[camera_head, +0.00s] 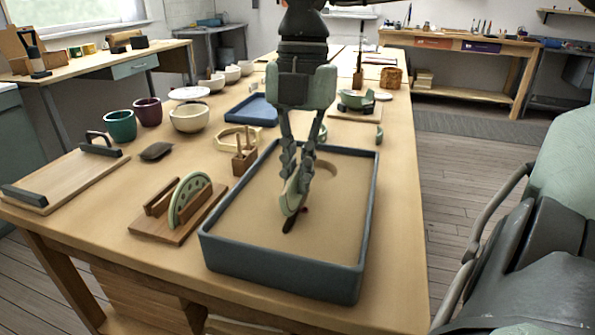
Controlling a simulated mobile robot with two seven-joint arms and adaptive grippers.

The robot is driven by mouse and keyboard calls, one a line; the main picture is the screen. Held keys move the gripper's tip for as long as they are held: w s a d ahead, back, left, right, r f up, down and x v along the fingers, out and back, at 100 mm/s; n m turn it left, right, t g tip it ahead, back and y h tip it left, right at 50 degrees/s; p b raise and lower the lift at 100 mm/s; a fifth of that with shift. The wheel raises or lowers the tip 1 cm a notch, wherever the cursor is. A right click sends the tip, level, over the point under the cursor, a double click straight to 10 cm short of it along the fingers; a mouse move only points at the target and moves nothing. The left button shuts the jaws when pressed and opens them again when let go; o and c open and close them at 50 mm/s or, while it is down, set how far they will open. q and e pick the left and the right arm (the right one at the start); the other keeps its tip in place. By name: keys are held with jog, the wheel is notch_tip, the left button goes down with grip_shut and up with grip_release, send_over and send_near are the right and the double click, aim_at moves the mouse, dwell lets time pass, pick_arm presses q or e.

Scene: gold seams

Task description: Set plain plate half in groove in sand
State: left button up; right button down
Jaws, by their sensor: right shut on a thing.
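My right gripper (299,178) points down over the sand tray (285,277) and is shut on a pale green plate half (291,197), seen nearly edge-on. The plate half hangs upright over the sand (252,210); I cannot tell whether its lower edge touches it. A dark narrow mark (288,226) shows right below it, perhaps groove or shadow. A curved hollow (327,168) in the sand shows behind the gripper, partly hidden. Another pale green plate half, with dark dots (188,201), stands in a wooden rack (160,228) left of the tray.
A small wooden holder (243,163) stands at the tray's left edge. A handled board (70,178), teal cup (120,126), maroon cup (147,112), cream bowl (188,118) and blue tray (252,110) lie farther left and back. The table front left of the tray is clear.

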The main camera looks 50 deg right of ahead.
jog(key=shift+b, duration=0.55)
dwell(0.9)
jog(key=shift+f+b, duration=1.7)
jog(key=shift+b, duration=0.1)
dwell(1.7)
jog(key=c, duration=1.6)
grip_release()
jog(key=shift+o, duration=0.3)
jog(key=o, duration=0.4)
jog(key=shift+r, duration=0.15)
